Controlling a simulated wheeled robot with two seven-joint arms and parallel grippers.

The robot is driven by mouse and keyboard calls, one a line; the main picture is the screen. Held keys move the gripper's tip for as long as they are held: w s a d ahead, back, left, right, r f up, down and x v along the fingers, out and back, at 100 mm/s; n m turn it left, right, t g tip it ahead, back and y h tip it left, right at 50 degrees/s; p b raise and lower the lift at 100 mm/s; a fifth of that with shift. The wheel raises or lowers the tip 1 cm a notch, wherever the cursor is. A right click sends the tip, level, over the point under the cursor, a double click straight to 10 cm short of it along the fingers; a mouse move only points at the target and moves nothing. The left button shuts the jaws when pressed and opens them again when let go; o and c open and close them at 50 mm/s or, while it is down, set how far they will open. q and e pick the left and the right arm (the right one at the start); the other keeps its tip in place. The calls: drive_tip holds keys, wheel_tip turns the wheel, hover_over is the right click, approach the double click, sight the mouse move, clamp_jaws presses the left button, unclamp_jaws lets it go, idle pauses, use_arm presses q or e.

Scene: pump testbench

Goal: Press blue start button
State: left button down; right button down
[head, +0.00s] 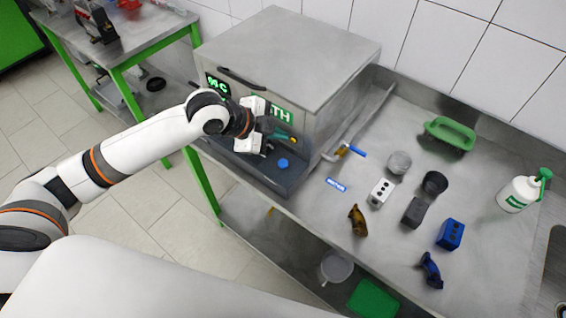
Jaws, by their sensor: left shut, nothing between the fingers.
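The blue start button (283,163) is a round blue disc on the dark lower front ledge of the grey box-shaped test bench (290,60). Nothing covers it in the head view. My left gripper (271,145) is at the front of the bench, shut and empty, a little above and left of the button. I see a gap between them in the picture, but I cannot tell the exact height of the fingers over the ledge. My right gripper is not in view.
A lit display (218,85) shows on the bench front. To the right on the metal table lie a blue-handled valve (350,150), several small blocks and cups, a green brush (450,133) and a white spray bottle (519,193). Another table (130,38) stands at the back left.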

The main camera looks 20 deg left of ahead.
use_arm(q)
drive_tip(key=b, duration=0.6)
hover_over(287, 161)
drive_tip(key=s+a, duration=0.2)
wheel_tip(287, 161, down, 6)
drive_tip(key=shift+w+d, duration=0.1)
drive_tip(key=shift+d, duration=0.05)
drive_tip(key=shift+f+b, duration=0.3)
drive_tip(key=shift+f, duration=0.7)
drive_tip(key=shift+f, duration=0.1)
drive_tip(key=shift+f, duration=0.35)
drive_tip(key=shift+f, duration=0.55)
idle(0.9)
drive_tip(key=shift+r, duration=0.1)
drive_tip(key=shift+r+p, duration=0.9)
drive_tip(key=shift+p, duration=0.15)
